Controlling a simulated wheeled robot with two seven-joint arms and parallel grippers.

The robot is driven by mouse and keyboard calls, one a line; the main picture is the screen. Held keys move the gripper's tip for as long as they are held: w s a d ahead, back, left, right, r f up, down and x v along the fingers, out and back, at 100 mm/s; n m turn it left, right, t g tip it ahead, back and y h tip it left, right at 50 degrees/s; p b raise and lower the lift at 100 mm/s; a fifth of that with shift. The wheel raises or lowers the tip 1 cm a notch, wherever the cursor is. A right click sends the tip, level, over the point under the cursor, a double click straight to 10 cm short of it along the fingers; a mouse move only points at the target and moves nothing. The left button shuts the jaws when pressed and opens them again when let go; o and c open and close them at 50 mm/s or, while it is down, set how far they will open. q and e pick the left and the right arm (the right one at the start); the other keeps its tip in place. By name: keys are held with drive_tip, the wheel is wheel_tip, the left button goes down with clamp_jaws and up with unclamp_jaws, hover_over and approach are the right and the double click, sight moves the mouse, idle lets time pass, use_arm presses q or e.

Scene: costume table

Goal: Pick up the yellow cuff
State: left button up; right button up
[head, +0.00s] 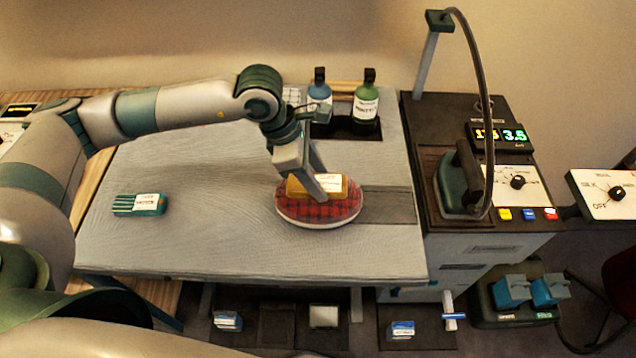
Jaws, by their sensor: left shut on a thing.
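The yellow cuff (298,188) is a small yellow block-like piece with a white label. It is at the red plaid oval pad (318,212) with a pale rim, on the grey table. My left gripper (318,188) reaches down over the cuff and is shut on it; its fingers hide part of the cuff. I cannot tell whether the cuff touches the pad or is just above it. My right gripper is not in view.
A green striped labelled piece (140,205) lies at the table's left. Blue (320,93) and green (366,98) bottles stand behind. An iron (460,180) stands on the dark station (500,225) at right. Grey table surface (220,240) is clear at front.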

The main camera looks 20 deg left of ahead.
sight(328, 182)
use_arm(q)
drive_tip(key=shift+r, duration=0.15)
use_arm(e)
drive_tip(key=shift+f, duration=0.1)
use_arm(q)
drive_tip(key=shift+w+r+b, duration=0.1)
drive_tip(key=shift+r+b, duration=0.35)
drive_tip(key=shift+b, duration=0.05)
wheel_tip(328, 182, up, 2)
drive_tip(key=shift+r+b, duration=0.15)
drive_tip(key=shift+b, duration=0.6)
use_arm(e)
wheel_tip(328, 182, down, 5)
drive_tip(key=b, duration=0.3)
use_arm(q)
drive_tip(key=s+d+r+b, duration=0.1)
drive_tip(key=s+d+r, duration=0.3)
drive_tip(key=d+r, duration=0.3)
drive_tip(key=d, duration=0.3)
drive_tip(key=shift+s+d+r, duration=0.3)
drive_tip(key=shift+s+d, duration=0.05)
drive_tip(key=shift+d, duration=0.05)
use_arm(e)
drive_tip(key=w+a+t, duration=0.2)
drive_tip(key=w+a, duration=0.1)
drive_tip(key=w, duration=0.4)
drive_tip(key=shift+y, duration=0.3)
use_arm(q)
drive_tip(key=shift+a+f, duration=0.1)
